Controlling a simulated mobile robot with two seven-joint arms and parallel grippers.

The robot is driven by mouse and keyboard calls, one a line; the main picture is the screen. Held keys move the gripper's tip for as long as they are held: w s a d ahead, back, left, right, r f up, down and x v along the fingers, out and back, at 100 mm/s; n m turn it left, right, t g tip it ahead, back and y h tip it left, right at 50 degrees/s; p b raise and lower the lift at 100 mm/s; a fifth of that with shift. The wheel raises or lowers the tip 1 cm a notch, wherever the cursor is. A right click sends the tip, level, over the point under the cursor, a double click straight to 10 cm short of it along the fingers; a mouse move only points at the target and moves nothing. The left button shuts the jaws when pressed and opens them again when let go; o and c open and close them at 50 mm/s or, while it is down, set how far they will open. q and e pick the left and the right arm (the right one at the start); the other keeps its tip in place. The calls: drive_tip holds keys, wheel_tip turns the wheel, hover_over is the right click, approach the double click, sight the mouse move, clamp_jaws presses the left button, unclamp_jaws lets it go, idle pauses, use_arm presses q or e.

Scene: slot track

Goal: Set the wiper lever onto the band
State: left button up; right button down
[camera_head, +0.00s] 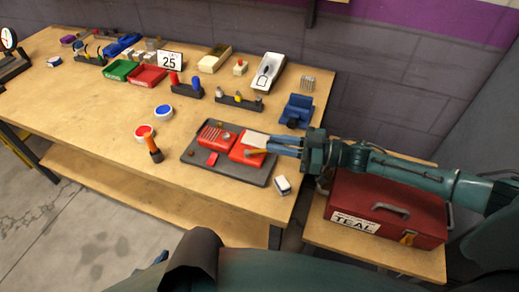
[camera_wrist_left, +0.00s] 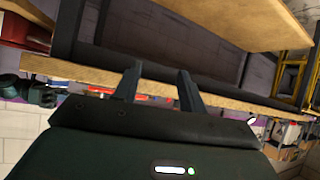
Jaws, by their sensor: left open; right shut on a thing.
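A dark grey board (camera_head: 237,171) on the bench carries two red blocks, a slotted left one (camera_head: 215,136) and a right one (camera_head: 246,160). My right gripper (camera_head: 269,145) reaches in from the right above the right block. It is shut on what looks like the wiper lever (camera_head: 255,152), a small orange-brown piece. A pale flat piece (camera_head: 256,139) shows beside it. Whether the lever touches the block is too small to tell, and I cannot make out the band. My left gripper (camera_wrist_left: 157,86) is open and empty in the left wrist view.
An orange-topped black tool (camera_head: 153,148) and two round tubs (camera_head: 163,112) stand left of the board. A blue device (camera_head: 296,110) stands behind my right gripper. A red toolbox (camera_head: 387,207) sits at the right.

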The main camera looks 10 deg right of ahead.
drive_tip(key=shift+w+d+f+n+g+b, duration=0.15)
drive_tip(key=shift+w+f+n+g+b, duration=0.1)
drive_tip(key=shift+w+n+g+b, duration=0.15)
drive_tip(key=shift+w+n+g+y+b, duration=0.35)
drive_tip(key=shift+n+g+y+b, duration=0.15)
drive_tip(key=shift+g+b, duration=0.3)
drive_tip(key=shift+w+r+n+g+b, duration=0.15)
drive_tip(key=shift+w+n+g+b, duration=0.1)
drive_tip(key=shift+n+g+b, duration=0.35)
use_arm(q)
drive_tip(key=shift+w+d+f, duration=0.1)
drive_tip(key=shift+d+f, duration=0.15)
drive_tip(key=shift+f, duration=0.5)
use_arm(e)
drive_tip(key=shift+g, duration=0.3)
use_arm(q)
drive_tip(key=shift+w+a+r+n, duration=0.1)
drive_tip(key=shift+r+n, duration=0.1)
drive_tip(key=shift+n, duration=0.1)
use_arm(e)
drive_tip(key=c, duration=1.3)
unclamp_jaws()
use_arm(q)
drive_tip(key=shift+f, duration=0.1)
